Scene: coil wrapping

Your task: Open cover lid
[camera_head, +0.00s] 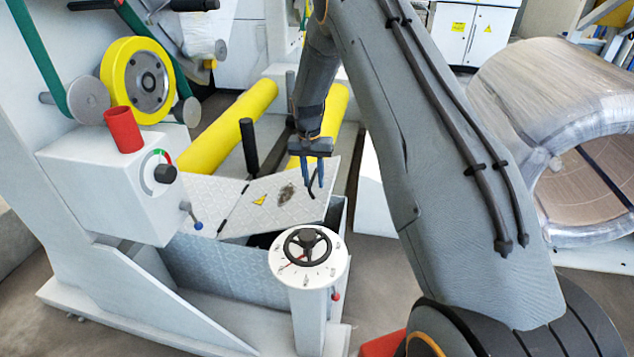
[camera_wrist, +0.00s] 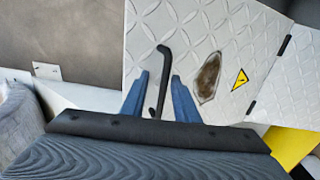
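The cover lid (camera_head: 268,202) is a patterned pale metal plate with a yellow warning triangle and a brown worn patch. In the head view it is tilted, its right side raised over a dark opening. The lid also shows in the wrist view (camera_wrist: 225,60). A thin dark bent handle (camera_wrist: 161,80) stands near the lid's edge. My gripper (camera_head: 315,182) is at this handle from above. In the wrist view its two blue fingers (camera_wrist: 159,76) stand on either side of the handle, with gaps visible on both sides, so it looks open.
A round pedestal with a black handwheel (camera_head: 307,247) stands in front of the lid. Yellow rollers (camera_head: 230,122) lie behind it. A grey box with a red cup (camera_head: 123,130) is at left. A wrapped coil (camera_head: 545,110) is at right.

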